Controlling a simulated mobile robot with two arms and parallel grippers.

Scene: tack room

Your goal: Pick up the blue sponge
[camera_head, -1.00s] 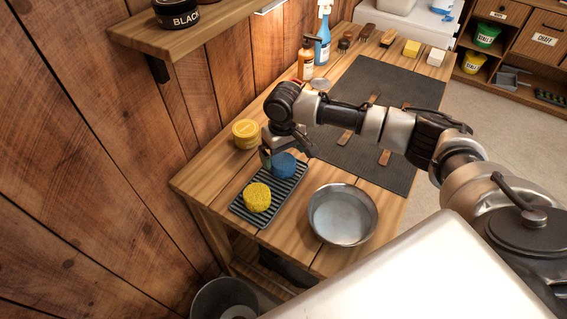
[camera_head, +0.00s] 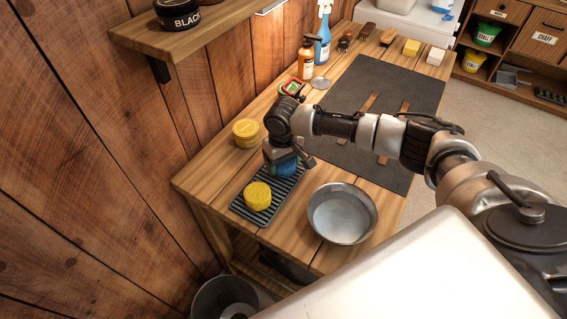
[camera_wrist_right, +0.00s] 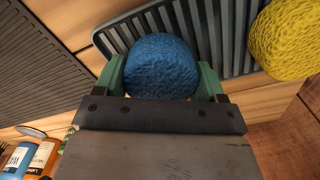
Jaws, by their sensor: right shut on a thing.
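The blue sponge (camera_head: 286,168) is round and sits at the far end of the dark ribbed tray (camera_head: 264,216) on the wooden bench. My right gripper (camera_head: 284,164) comes down over it from above and is shut on it. In the right wrist view the blue sponge (camera_wrist_right: 160,67) lies between the two green fingers of my right gripper (camera_wrist_right: 160,80), one on each side. The ribbed tray (camera_wrist_right: 202,30) shows behind the sponge there. I cannot tell whether the sponge still touches the tray. My left gripper is not in view.
A yellow sponge (camera_head: 257,196) lies on the tray close to the blue one. A metal bowl (camera_head: 341,213) stands to the right. A yellow round tin (camera_head: 246,133) stands to the left. Bottles (camera_head: 306,58) stand by the wall. A dark mat (camera_head: 395,110) covers the far bench.

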